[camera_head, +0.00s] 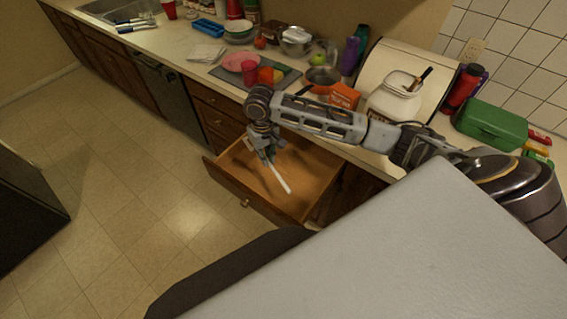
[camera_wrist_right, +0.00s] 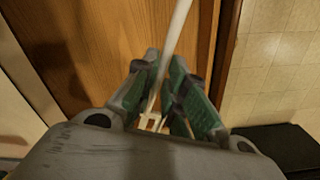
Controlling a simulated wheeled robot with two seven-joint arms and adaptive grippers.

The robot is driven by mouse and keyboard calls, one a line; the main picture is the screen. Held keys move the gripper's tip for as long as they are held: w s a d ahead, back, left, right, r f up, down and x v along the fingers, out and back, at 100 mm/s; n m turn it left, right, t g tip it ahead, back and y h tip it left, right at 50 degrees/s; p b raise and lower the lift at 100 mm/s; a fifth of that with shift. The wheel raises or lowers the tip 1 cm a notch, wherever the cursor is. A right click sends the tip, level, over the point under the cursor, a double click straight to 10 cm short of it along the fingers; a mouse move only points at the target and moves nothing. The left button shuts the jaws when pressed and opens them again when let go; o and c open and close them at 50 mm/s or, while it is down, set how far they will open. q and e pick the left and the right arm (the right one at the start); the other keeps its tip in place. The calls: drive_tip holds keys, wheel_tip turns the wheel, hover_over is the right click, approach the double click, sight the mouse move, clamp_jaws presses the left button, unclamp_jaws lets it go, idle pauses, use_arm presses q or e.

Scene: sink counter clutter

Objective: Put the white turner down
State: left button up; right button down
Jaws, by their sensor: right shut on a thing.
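The white turner (camera_head: 281,180) hangs in my right gripper (camera_head: 266,158), over the open wooden drawer (camera_head: 245,178) in the head view. Its long white handle slants down to the right, toward the drawer floor; I cannot tell whether it touches. In the right wrist view the green-padded fingers of the right gripper (camera_wrist_right: 166,100) are shut on the turner (camera_wrist_right: 178,28), with its pale slotted end between and below them. The drawer's wooden floor (camera_wrist_right: 100,40) lies under it. My left gripper is not in view.
The drawer looks otherwise empty. The tiled floor (camera_head: 120,180) at left is clear.

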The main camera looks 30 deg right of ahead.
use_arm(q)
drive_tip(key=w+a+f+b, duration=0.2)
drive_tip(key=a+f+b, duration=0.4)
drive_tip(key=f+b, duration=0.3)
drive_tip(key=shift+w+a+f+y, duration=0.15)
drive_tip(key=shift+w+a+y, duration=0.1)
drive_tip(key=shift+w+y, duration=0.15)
use_arm(e)
drive_tip(key=w+d+f+n, duration=0.2)
drive_tip(key=w+d, duration=0.1)
drive_tip(key=d, duration=0.2)
drive_tip(key=w+d+f+n, duration=0.2)
drive_tip(key=w+d, duration=0.1)
drive_tip(key=d, duration=0.3)
drive_tip(key=shift+d+f, duration=0.2)
drive_tip(key=shift+f, duration=0.2)
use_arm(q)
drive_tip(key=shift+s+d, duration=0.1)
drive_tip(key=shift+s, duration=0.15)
use_arm(e)
drive_tip(key=shift+s, duration=0.1)
hover_over(285, 161)
wheel_tip(285, 161, down, 4)
drive_tip(key=shift+f+b, duration=0.2)
drive_tip(key=shift+b, duration=0.15)
drive_tip(key=shift+d+f, duration=0.1)
drive_tip(key=shift+f, duration=0.2)
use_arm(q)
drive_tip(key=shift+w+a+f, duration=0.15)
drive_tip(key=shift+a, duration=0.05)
